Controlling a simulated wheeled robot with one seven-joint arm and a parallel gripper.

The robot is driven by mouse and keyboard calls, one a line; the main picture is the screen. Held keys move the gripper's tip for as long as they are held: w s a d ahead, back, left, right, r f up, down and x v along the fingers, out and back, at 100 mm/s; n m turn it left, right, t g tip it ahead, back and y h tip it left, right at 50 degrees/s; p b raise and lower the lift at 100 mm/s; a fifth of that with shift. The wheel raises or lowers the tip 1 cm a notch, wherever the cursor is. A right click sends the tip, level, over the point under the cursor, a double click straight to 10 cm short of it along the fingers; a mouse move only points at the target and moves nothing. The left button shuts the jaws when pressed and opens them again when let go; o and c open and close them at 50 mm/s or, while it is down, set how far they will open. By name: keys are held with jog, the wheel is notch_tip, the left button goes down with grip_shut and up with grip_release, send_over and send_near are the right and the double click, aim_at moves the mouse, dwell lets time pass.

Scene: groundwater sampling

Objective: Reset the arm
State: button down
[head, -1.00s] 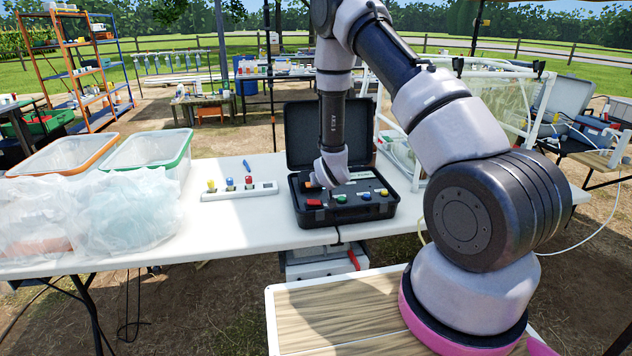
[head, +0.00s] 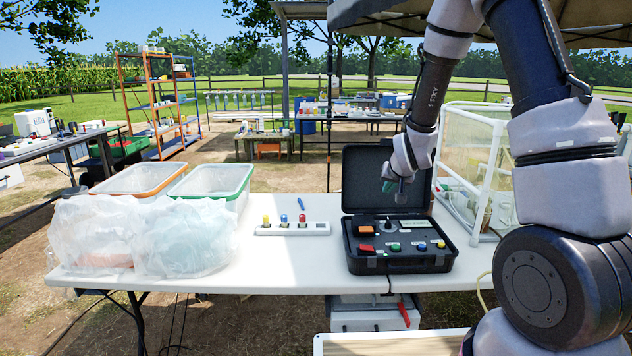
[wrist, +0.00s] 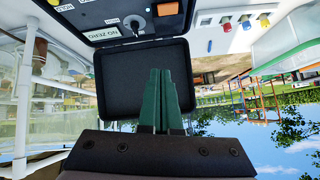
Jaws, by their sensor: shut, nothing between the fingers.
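My gripper (head: 397,188) is in the air just above the open black case on the table, apart from the case's panel. In the wrist view its two green fingers (wrist: 160,100) are together with nothing between them. The black case (head: 399,262) stands with its lid raised behind it. Its panel carries a red, a green, a blue and a yellow piece along the front, an orange block (head: 366,231) and a dark knob. In the wrist view the case lid (wrist: 120,80) and part of the panel show upside down.
A white rack (head: 292,229) with coloured-top pieces and a blue pen-like item (head: 301,203) lie left of the case. Farther left are plastic bags (head: 185,245), an orange-rimmed bin (head: 140,178) and a green-rimmed bin (head: 212,180). A white-framed enclosure (head: 475,165) stands right of the case.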

jog(key=s+d+r+m+g, duration=0.1)
jog(key=s+r, duration=0.4)
jog(key=r, duration=0.4)
jog(key=s+d+r, duration=0.1)
jog(key=s+r, duration=0.5)
jog(key=r, duration=0.2)
jog(key=s+r+y, duration=0.1)
jog(key=s+r, duration=0.3)
jog(key=s, duration=0.6)
jog(key=s+r+g, duration=0.1)
jog(key=s+r, duration=0.3)
jog(key=s, duration=0.6)
jog(key=shift+d+r+m+y, duration=0.3)
jog(key=shift+d+r+y, duration=0.05)
jog(key=shift+r+y, duration=0.05)
